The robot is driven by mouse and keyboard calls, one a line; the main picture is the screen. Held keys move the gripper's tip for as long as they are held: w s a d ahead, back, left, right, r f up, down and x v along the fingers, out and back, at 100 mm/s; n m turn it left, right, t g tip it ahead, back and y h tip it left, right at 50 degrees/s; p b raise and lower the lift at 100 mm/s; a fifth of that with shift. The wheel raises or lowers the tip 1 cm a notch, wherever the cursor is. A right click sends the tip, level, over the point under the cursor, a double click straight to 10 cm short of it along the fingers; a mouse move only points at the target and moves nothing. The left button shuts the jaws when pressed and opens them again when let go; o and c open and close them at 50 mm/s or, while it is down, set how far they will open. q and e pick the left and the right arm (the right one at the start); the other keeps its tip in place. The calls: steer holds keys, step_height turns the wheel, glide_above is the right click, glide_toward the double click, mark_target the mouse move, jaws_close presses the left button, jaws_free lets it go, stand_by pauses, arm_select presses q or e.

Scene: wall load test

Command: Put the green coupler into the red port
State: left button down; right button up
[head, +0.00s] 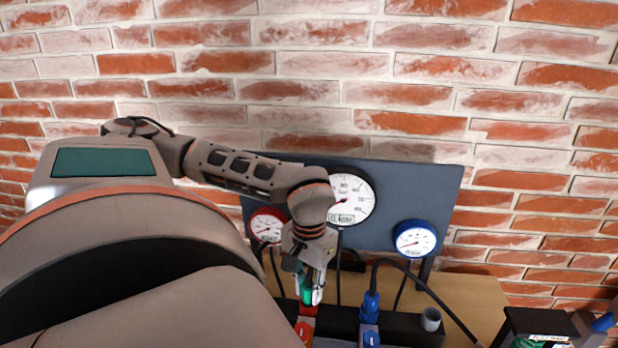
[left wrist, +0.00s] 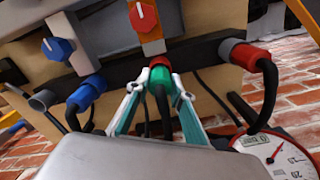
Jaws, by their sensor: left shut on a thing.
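The green coupler (head: 307,297) is held between the fingers of my left gripper (head: 310,293), which is shut on it at the front bench. In the left wrist view the green coupler (left wrist: 160,78) sits between the two pale fingers, with a dark hose behind it. Its end meets the red ring of the red port (left wrist: 160,61); the red port (head: 308,310) also shows just below the coupler in the head view. I cannot tell how deep the coupler sits.
A blue coupler (head: 370,303) with a black hose stands right of my gripper, beside an empty grey socket (head: 431,319). A red coupler (left wrist: 243,56) is in the black rail. Gauges on a dark panel (head: 400,180) stand behind. A dark box (head: 540,322) is at bottom right.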

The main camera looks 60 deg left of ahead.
arm_select(q)
steer(key=shift+f, duration=0.3)
stand_by(0.5)
steer(key=c, duration=1.7)
jaws_free()
steer(key=o, duration=0.5)
